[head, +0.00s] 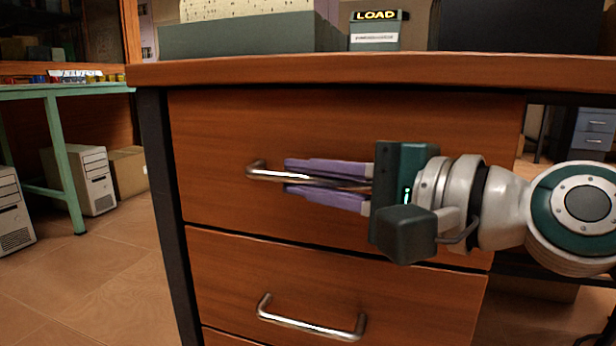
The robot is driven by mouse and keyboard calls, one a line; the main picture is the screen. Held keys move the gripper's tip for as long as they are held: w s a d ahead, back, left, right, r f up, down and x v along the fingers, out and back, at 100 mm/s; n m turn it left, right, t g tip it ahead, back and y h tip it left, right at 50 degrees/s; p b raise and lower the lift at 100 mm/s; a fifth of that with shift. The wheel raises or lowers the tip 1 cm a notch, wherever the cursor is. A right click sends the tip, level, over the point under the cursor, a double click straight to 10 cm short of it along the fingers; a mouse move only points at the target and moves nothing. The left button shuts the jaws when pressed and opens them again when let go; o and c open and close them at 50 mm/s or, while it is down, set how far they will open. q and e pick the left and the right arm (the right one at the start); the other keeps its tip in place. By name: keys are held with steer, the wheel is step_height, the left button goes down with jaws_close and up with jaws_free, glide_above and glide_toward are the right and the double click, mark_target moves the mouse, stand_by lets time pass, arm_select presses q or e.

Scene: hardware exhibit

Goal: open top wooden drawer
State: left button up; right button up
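The top wooden drawer (230,130) is in the middle of the head view, under the desk top. Its front looks flush with the drawer below, so it appears closed. Its curved metal handle (258,172) runs sideways across the front. My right gripper (287,177) comes in from the right, with one purple finger above the handle bar and one below it. The fingers lie close against the bar and look shut on it; they hide part of it. My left gripper is not in view.
A second drawer (400,300) with its own metal handle (310,328) lies below. The desk top (350,72) overhangs the drawers and carries boxes and a LOAD sign (375,30). A green table (60,90) and pale computer cases (93,180) stand at the left. Floor there is clear.

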jaws_close()
stand_by(0.5)
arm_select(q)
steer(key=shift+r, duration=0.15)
arm_select(e)
steer(key=shift+s, duration=0.1)
stand_by(0.3)
